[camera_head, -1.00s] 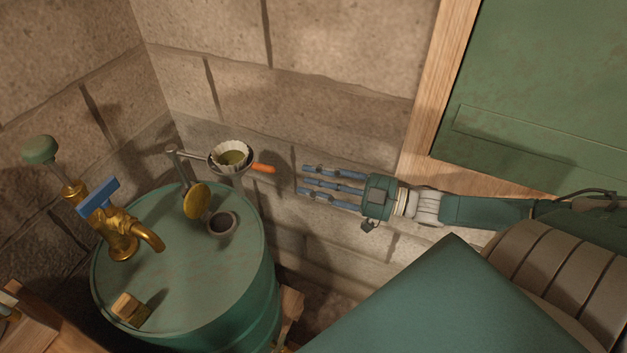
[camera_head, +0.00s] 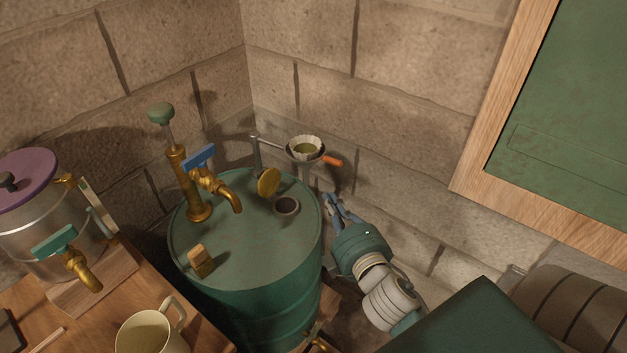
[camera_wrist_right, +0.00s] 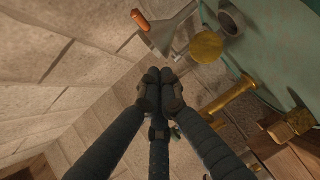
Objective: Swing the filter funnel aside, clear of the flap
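The filter funnel (camera_head: 303,151), a metal cone with a pleated white paper and greenish contents, hangs on a thin arm from a post (camera_head: 256,152) on the green drum. Its orange handle (camera_head: 333,160) points right. The round brass flap (camera_head: 268,182) stands tilted up beside a dark round opening (camera_head: 287,206) in the drum top. In the right wrist view the funnel (camera_wrist_right: 174,29) is ahead, left of the flap (camera_wrist_right: 206,46). My right gripper (camera_head: 332,201) is empty, its fingertips together, below the handle and apart from it, right of the drum. My left gripper is out of view.
The green drum (camera_head: 245,245) carries a brass pump tap (camera_head: 205,190) with a blue lever and a wooden block (camera_head: 201,261). A metal pot (camera_head: 45,225) and a mug (camera_head: 150,330) stand left. Stone walls lie close behind the funnel. A green panel hangs upper right.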

